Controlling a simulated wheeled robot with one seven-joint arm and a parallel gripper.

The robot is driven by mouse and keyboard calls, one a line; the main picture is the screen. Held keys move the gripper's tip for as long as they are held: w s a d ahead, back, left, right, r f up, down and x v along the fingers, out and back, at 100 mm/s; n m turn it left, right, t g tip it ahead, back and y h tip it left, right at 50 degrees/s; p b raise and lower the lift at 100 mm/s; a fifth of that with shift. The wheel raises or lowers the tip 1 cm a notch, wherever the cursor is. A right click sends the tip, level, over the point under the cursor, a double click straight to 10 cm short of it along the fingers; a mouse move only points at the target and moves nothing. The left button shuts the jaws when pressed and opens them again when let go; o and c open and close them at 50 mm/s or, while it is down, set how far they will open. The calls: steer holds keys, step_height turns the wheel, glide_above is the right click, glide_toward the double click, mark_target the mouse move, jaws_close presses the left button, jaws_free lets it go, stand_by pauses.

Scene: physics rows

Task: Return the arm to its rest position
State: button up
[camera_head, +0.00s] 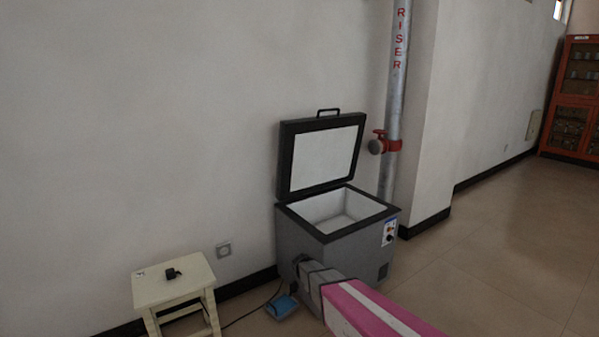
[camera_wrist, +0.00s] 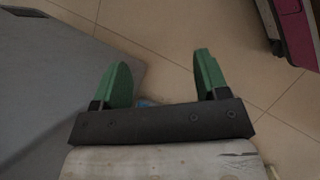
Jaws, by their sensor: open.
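My gripper (camera_wrist: 160,80) shows in the wrist view with its two green fingers spread apart and nothing between them. In the head view my arm, pink and grey, reaches in from the bottom edge and ends low in front of the grey chest (camera_head: 290,240). The gripper's fingers cannot be made out there. The chest stands against the wall with its lid (camera_head: 325,157) raised and a white inside that looks empty. A large grey surface (camera_wrist: 50,80) fills the left of the wrist view beside the fingers.
A cream stool (camera_head: 165,289) with a small black object (camera_head: 173,273) on it stands left of the chest. A blue item (camera_head: 282,307) lies on the floor near a cable. A riser pipe (camera_head: 398,90) with a red valve stands behind. Open tiled floor (camera_head: 500,260) is to the right.

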steer(key=s+d+r+m+y, duration=0.3)
steer(key=s+r+m, duration=0.3)
steer(key=s+r, duration=0.2)
steer(key=s+d+r+m+t+y, duration=0.1)
steer(key=s+d+r+m+y, duration=0.2)
steer(key=s+d+r+m, duration=0.3)
steer(key=s+r+m, duration=0.1)
steer(key=s+r, duration=0.1)
steer(key=s, duration=0.1)
steer(key=shift+r+y, duration=0.3)
